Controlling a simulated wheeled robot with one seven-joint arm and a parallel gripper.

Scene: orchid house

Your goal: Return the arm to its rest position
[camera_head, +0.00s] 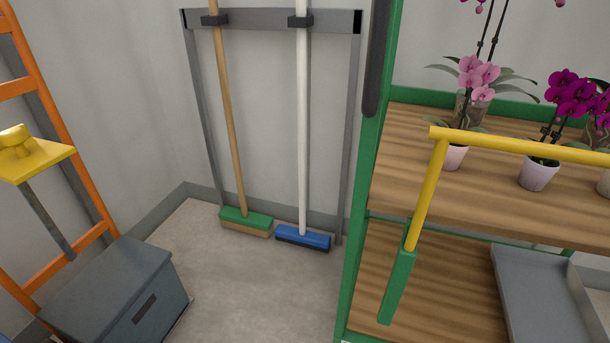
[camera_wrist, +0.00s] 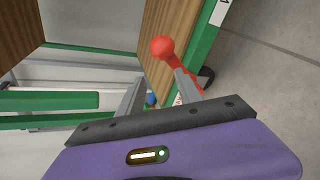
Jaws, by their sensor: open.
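My gripper (camera_wrist: 159,76) shows only in the wrist view, with its purple body at the bottom. Its two grey fingers are apart, and I see nothing held between them. A red lever with a round knob (camera_wrist: 162,48) shows just beyond the fingertips, beside the wooden board with a green edge. The right finger overlaps the lower part of the lever in the picture. I cannot tell whether they touch. My arm and gripper are not in the head view.
A green-framed cart with wooden shelves (camera_head: 400,190) and a yellow handle (camera_head: 430,185) stands at right, carrying potted orchids (camera_head: 540,174). A grey box (camera_head: 115,290) and an orange ladder (camera_head: 75,258) are at left. Two brooms hang behind. Floor (camera_head: 250,290) between is clear.

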